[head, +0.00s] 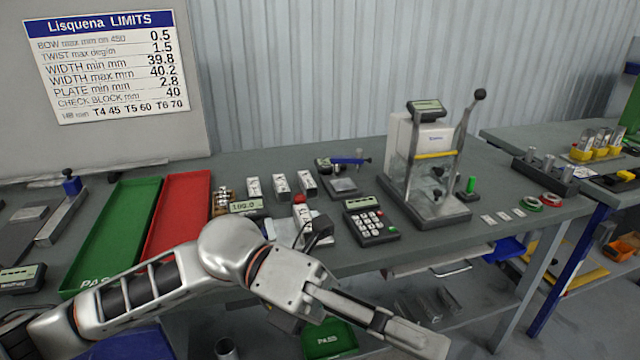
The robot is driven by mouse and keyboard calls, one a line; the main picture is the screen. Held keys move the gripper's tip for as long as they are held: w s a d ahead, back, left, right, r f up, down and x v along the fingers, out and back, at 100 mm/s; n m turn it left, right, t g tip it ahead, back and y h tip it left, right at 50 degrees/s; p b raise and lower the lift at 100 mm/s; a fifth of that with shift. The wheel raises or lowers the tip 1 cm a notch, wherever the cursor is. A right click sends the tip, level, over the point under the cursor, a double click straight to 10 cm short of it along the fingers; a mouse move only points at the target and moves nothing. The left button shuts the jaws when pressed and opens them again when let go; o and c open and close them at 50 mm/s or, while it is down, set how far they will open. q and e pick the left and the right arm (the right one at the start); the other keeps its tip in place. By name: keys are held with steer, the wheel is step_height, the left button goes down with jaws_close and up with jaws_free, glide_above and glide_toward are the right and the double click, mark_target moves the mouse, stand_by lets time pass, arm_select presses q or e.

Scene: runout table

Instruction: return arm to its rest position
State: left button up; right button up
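My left arm comes in from the left edge and reaches across the front of the table. Its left gripper (418,338) points to the lower right, in front of the table's front edge. I see the fingers nearly side-on, so I cannot tell whether they are apart or together. No object shows in them. My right gripper is out of view.
The grey table (350,262) holds a green tray (112,235), a red tray (180,210), a keypad (370,226), a small display (246,206), several pale blocks (280,183) and a lever test stand (432,212).

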arm_select(q)
steer(key=w+a+n+t+h, duration=0.3)
steer(key=w+n+t+h, duration=0.6)
steer(key=w+n+t, duration=0.55)
steer(key=w+a+f+n+t+y, duration=0.3)
steer(key=a+f+n+t+y, duration=0.25)
steer(key=f+n, duration=0.3)
steer(key=w+a+f+n+t+y, duration=0.45)
steer(key=f+n+t, duration=0.25)
steer(key=n, duration=0.3)
steer(key=s+a+f+n+g+y, duration=0.1)
steer(key=s+a+f+n+y, duration=0.3)
steer(key=f, duration=0.6)
steer(key=s+a+f+n+g+y, duration=0.1)
steer(key=a+f+n+y, duration=0.35)
steer(key=f, duration=0.45)
steer(key=s+a+f+n+g+y, duration=0.2)
steer(key=s+a+f, duration=0.6)
steer(key=s+f, duration=0.4)
step_height(320, 180, down, 2)
steer(key=g+y, duration=0.1)
steer(key=g, duration=0.1)
steer(key=shift+f+n+g, duration=0.15)
steer(key=shift+n+g, duration=0.15)
steer(key=shift+n, duration=0.05)
steer(key=shift+w, duration=0.1)
steer(key=shift+c, duration=0.5)
